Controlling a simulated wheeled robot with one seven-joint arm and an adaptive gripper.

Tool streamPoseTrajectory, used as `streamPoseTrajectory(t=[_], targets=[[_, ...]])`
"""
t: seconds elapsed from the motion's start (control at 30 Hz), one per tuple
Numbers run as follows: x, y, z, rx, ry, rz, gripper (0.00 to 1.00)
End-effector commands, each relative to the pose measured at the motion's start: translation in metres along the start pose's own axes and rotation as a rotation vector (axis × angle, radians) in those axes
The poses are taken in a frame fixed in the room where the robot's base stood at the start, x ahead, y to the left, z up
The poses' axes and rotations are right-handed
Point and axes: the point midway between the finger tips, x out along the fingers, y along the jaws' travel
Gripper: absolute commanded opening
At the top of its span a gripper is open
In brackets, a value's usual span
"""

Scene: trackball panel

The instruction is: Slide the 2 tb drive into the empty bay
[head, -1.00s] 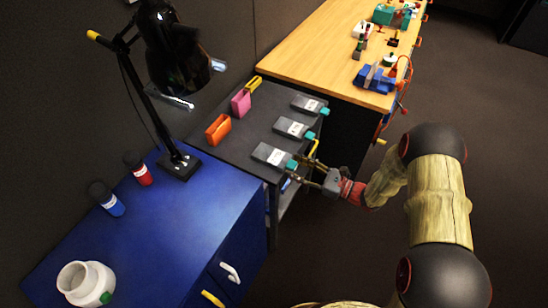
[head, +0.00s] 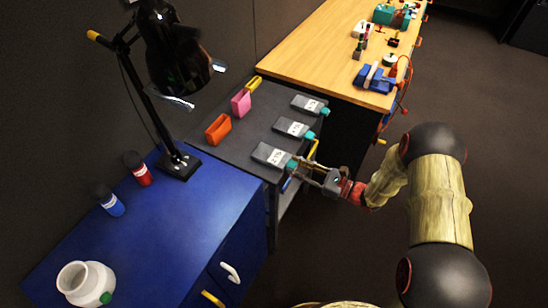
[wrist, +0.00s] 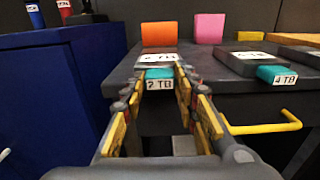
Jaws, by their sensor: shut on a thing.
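The 2 TB drive (head: 270,154) is a flat dark grey block with a white label and a teal end tab. It lies on the dark table nearest the blue cabinet. In the wrist view the drive (wrist: 158,57) is straight ahead, with its teal tab and a "2 TB" label facing me. My gripper (head: 296,164) is shut on the tab at the table's front edge. In the wrist view my gripper's yellow-sided fingers (wrist: 158,84) sit on either side of the tab. I cannot make out an empty bay in either view.
Two similar drives lie farther along the dark table: a middle one (head: 291,128), labelled 4 TB in the wrist view, and a far one (head: 308,104). Orange (head: 218,130), pink (head: 241,102) and yellow blocks stand behind. A yellow handle (wrist: 264,127) sticks out at the front right.

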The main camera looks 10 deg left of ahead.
Motion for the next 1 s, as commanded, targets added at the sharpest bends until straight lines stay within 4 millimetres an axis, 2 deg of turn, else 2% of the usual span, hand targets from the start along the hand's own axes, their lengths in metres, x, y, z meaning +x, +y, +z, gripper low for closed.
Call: streamPoseTrajectory(t=[0.27,0.8,1.0], targets=[[0.000,0.000,0.004,-0.001,-0.001,0.000,0.06],[0.000,0.000,0.029,-0.001,-0.001,0.000,0.06],[0.000,0.000,0.031,0.000,0.000,0.000,0.06]])
